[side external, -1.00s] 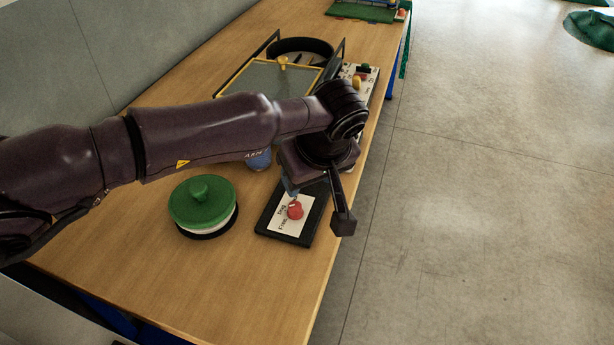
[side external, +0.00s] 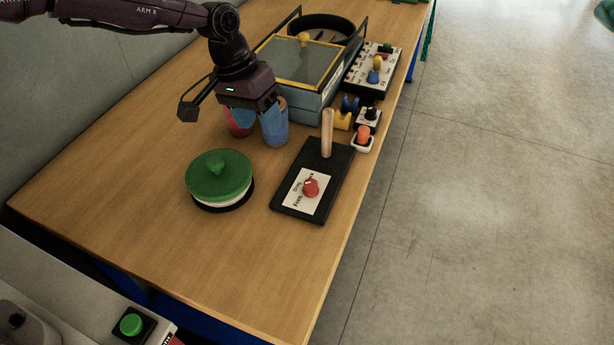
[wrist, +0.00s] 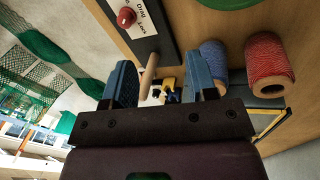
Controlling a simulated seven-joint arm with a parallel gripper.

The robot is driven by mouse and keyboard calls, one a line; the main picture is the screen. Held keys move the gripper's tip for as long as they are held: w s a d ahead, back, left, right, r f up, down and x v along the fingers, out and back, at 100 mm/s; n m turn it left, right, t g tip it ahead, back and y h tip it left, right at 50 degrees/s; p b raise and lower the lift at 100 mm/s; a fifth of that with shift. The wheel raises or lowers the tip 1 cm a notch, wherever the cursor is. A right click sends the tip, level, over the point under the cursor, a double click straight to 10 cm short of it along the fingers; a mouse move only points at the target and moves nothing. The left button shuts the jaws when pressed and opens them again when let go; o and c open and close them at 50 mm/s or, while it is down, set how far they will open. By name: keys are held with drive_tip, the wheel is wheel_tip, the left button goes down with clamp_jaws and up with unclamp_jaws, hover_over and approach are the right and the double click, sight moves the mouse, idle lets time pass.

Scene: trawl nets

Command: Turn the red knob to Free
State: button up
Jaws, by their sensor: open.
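The red knob (side external: 311,187) sits on a white label (side external: 299,203) on a black board (side external: 335,170). It also shows at the top of the wrist view (wrist: 126,17). The label carries words including "Drag" and "Free"; a pale mark on the knob is too small to read its setting surely. A wooden handle (side external: 327,132) stands upright on the board's far end. My gripper (wrist: 160,62) is open, its blue-grey fingers apart with nothing held.
A blue spool (side external: 275,123) and a red spool (side external: 238,122) stand by my gripper. A green-lidded round container (side external: 218,175) is left of the board. A yellow-rimmed box (side external: 300,60), a switch panel (side external: 372,70) and an orange button (side external: 362,136) lie behind. The near table is clear.

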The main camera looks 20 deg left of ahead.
sight(309, 182)
drive_tip(key=d+f+m, duration=0.3)
drive_tip(key=m, duration=0.1)
drive_tip(key=d+f+m+h, duration=0.1)
drive_tip(key=d+f+m, duration=0.2)
drive_tip(key=f+m, duration=0.1)
drive_tip(key=d+f+m, duration=0.3)
drive_tip(key=f+m, duration=0.1)
drive_tip(key=m, duration=0.1)
drive_tip(key=shift+s+f+m+t+h, duration=0.2)
drive_tip(key=shift+f+m+t+h, duration=0.1)
drive_tip(key=shift+m+t, duration=0.1)
drive_tip(key=shift+r, duration=0.1)
drive_tip(key=shift+c, duration=0.2)
